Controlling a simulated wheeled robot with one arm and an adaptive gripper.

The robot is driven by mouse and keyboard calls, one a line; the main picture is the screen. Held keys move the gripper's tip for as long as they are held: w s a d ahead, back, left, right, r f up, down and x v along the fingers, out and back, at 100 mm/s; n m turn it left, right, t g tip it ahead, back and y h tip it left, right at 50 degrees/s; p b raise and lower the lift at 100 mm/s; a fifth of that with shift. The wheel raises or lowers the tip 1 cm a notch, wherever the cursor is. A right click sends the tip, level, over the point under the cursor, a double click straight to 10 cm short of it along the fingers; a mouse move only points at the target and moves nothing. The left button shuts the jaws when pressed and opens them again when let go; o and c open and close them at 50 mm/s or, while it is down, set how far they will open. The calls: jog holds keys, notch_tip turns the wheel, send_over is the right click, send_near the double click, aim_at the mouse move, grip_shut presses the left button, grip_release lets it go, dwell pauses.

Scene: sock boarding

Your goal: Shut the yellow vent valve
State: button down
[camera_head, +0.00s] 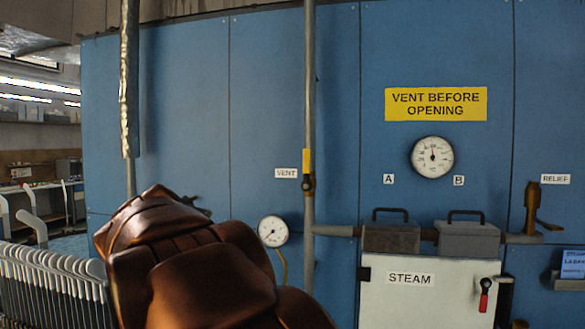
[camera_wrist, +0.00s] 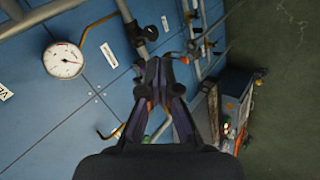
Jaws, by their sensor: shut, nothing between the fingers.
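The yellow vent valve (camera_head: 307,163) is on a vertical grey pipe against the blue wall in the head view. Its yellow handle stands upright, in line with the pipe, above a dark body. A VENT label (camera_head: 286,173) is just left of it. I cannot make out the valve in the wrist view. My gripper (camera_wrist: 161,66) is shut and empty in the wrist view, pointing along the blue panels. In the head view my brown arm hides most of it, and it appears to be left of the valve and apart from it.
A small gauge (camera_head: 273,231) with a brass tube is below the VENT label; a gauge also shows in the wrist view (camera_wrist: 63,60). Right of the pipe are two lidded grey boxes, a STEAM cabinet (camera_head: 410,300) and a RELIEF valve (camera_head: 533,208).

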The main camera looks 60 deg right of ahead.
aim_at(307, 169)
jog(key=w+d+r+h+b, duration=0.1)
jog(key=w+d+r+h, duration=0.1)
jog(key=d+r+h, duration=0.3)
jog(key=w+d+r+h+b, duration=0.2)
jog(key=d+r+h, duration=0.2)
jog(key=d+r, duration=0.8)
notch_tip(307, 169, up, 9)
jog(key=shift+w+d+r+g+h, duration=0.1)
jog(key=shift+w+d+g+h, duration=0.3)
jog(key=shift+d, duration=0.1)
jog(key=s+d+p, duration=0.2)
jog(key=d, duration=0.9)
jog(key=shift+s, duration=0.35)
